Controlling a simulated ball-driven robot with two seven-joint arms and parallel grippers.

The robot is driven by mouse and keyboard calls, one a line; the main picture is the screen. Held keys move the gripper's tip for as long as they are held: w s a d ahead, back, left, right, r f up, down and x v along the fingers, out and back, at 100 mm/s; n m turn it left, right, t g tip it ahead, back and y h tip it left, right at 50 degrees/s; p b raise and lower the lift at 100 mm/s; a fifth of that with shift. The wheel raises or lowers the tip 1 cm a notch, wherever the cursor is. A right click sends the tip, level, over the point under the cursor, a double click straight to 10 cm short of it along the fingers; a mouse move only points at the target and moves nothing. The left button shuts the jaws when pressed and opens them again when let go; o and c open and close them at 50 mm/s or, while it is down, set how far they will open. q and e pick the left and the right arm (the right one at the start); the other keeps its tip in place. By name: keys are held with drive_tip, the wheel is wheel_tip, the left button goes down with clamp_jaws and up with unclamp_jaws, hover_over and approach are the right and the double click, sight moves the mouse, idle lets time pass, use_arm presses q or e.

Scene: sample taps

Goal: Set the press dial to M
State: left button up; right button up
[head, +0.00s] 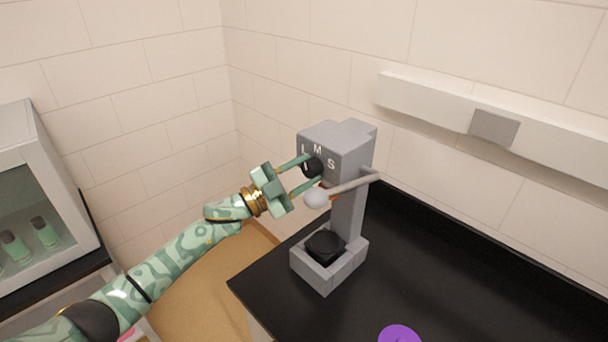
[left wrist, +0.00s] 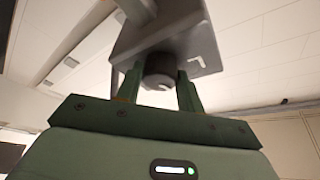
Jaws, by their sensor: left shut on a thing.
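The grey press (head: 346,146) stands on the black counter, with the letters L, M and S across its front face. Its black dial (head: 312,167) sits just below the letters. My left gripper (head: 309,174) is shut on the dial, one finger above and one below. The dial also shows between the fingers in the left wrist view (left wrist: 160,72). Which letter the dial points to I cannot tell. The press lever (head: 345,187) with its pale round knob (head: 316,198) sticks out just below the gripper. My right gripper is not in view.
A black cup-like part (head: 325,244) sits in the press's grey base (head: 328,275). A purple round thing (head: 399,334) lies on the black counter (head: 450,270) at the front. The counter right of the press is clear.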

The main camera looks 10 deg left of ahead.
use_arm(q)
drive_tip(key=shift+r+m+g, duration=0.1)
drive_tip(key=shift+m+g, duration=0.5)
drive_tip(key=shift+m, duration=0.9)
drive_tip(key=o, duration=1)
drive_tip(key=shift+a, duration=0.1)
drive_tip(key=b+v, duration=0.3)
drive_tip(key=v, duration=1.3)
drive_tip(key=shift+a+b, duration=0.15)
drive_tip(key=shift+b, duration=0.15)
